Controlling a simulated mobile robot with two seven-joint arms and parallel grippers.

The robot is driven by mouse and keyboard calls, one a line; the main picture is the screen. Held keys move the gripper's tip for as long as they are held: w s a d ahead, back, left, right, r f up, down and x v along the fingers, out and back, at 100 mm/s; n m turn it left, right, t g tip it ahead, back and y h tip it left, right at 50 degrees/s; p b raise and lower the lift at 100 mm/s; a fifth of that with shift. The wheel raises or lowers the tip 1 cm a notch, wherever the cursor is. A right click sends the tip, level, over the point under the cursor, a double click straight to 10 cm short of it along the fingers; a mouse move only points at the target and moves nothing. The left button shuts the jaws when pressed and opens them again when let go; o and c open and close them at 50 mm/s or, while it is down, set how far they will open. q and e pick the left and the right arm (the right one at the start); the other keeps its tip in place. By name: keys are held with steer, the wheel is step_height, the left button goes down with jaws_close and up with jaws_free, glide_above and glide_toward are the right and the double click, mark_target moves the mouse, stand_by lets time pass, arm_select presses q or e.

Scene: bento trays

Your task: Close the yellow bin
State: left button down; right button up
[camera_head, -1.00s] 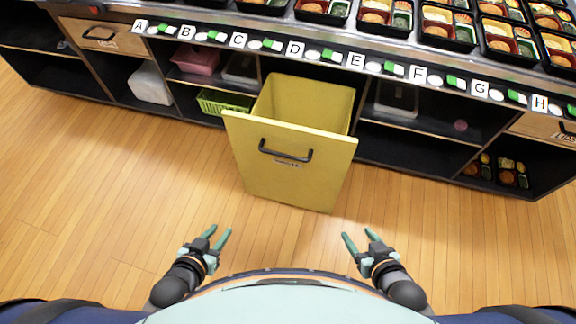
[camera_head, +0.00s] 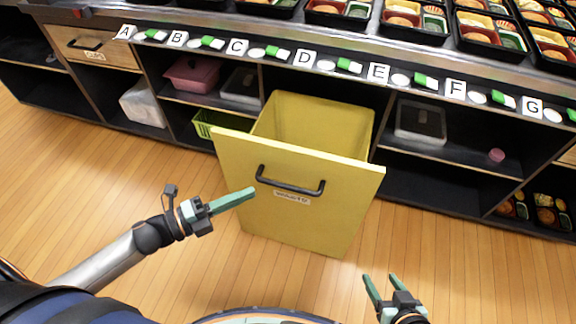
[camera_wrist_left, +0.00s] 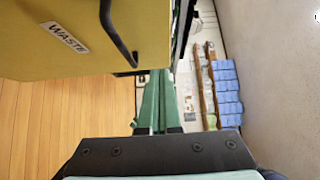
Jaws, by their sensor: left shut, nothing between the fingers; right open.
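The yellow bin (camera_head: 300,220) is a pull-out drawer standing open from the dark cabinet, its front panel towards me. A black handle (camera_head: 290,187) and a small label are on its front; the label reads WASTE in the left wrist view. My left gripper (camera_head: 250,194) is shut and empty, its fingers pointing right at the bin front, just left of and below the handle. In the left wrist view the fingers (camera_wrist_left: 157,100) are together, with the bin front (camera_wrist_left: 60,45) and handle (camera_wrist_left: 118,35) close by. My right gripper (camera_head: 382,283) is open and empty, low right of the bin.
The counter above holds several bento trays (camera_head: 410,15) and a row of lettered labels A to G. Shelves beside the bin hold a pink tub (camera_head: 192,75), a green basket (camera_head: 207,122) and a grey container (camera_head: 420,120). The wooden floor (camera_head: 110,190) in front is clear.

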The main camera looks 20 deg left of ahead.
mark_target(299, 159)
arm_select(q)
steer(key=x, duration=0.3)
steer(key=w+a+x, duration=0.1)
steer(key=x, duration=0.3)
steer(key=b+x, duration=0.1)
steer(key=x, duration=0.3)
steer(key=shift+w+a, duration=0.3)
steer(key=shift+w, duration=0.4)
arm_select(e)
steer(key=shift+s+d+f, duration=0.15)
steer(key=shift+d+f, duration=0.1)
steer(key=shift+f, duration=0.05)
arm_select(q)
steer(key=shift+w, duration=0.1)
